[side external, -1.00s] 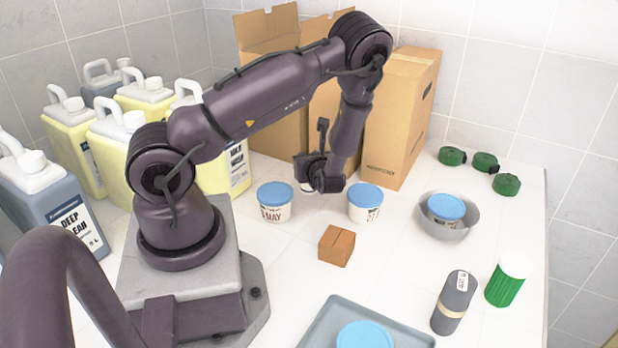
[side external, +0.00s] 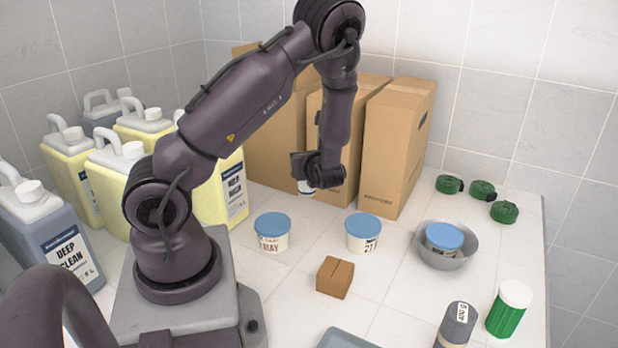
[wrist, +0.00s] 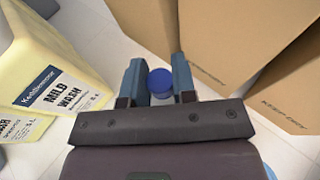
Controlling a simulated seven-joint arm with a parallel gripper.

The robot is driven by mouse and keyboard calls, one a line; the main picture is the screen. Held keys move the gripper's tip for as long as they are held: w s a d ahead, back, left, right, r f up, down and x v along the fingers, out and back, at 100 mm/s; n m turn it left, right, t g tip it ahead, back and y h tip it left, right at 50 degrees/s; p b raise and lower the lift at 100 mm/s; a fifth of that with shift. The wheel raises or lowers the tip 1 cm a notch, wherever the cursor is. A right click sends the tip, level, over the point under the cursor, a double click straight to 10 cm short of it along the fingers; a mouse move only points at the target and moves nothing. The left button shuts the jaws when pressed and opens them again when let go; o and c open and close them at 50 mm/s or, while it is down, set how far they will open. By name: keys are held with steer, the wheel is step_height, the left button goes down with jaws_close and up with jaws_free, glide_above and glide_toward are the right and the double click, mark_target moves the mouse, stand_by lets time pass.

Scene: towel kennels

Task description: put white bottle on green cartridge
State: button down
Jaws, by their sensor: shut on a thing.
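My gripper (wrist: 160,84) is shut on a small bottle with a blue cap (wrist: 159,77), seen between the two fingers in the wrist view. In the side view a white part of this bottle (side external: 305,187) shows below my gripper (side external: 308,176), held up in front of the cardboard boxes; most of it is hidden. Several round green cartridges with dark ends lie at the back right of the table: one at the left (side external: 449,184), one in the middle (side external: 482,190), one at the right (side external: 504,212). My gripper is well to their left.
Tall cardboard boxes (side external: 392,150) stand behind my gripper, yellow jugs (side external: 228,190) to its left. Blue-lidded tubs (side external: 272,234) (side external: 363,234), a brown block (side external: 335,278), a grey bowl (side external: 468,258) holding another tub, a grey bottle (side external: 456,325) and a green canister (side external: 508,312) stand in front.

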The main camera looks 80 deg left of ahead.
steer(key=shift+r, duration=0.75)
steer(key=w+d+r+m+t+h, duration=0.1)
steer(key=w+d+r+m+t, duration=0.25)
steer(key=w+d, duration=0.45)
steer(key=w+d+r+m+t+h, duration=0.1)
steer(key=w+d+r+m+t, duration=0.3)
steer(key=d, duration=0.7)
steer(key=d+r+m+t+h, duration=0.3)
steer(key=d+r+m+h, duration=0.1)
steer(key=d, duration=0.6)
steer(key=d+r+m+t+h, duration=0.3)
steer(key=d+t+h, duration=0.1)
steer(key=d, duration=0.6)
steer(key=shift+g+h, duration=0.25)
steer(key=shift+h, duration=0.05)
steer(key=shift+w+d+f, duration=0.55)
steer(key=shift+w+f, duration=1.6)
steer(key=shift+w, duration=0.1)
steer(key=shift+w+d+f, duration=0.6)
steer(key=shift+w+f, duration=1.6)
steer(key=shift+w, duration=0.05)
steer(key=shift+w+d+f, duration=0.55)
steer(key=shift+w+f, duration=1.6)
steer(key=shift+w, duration=0.1)
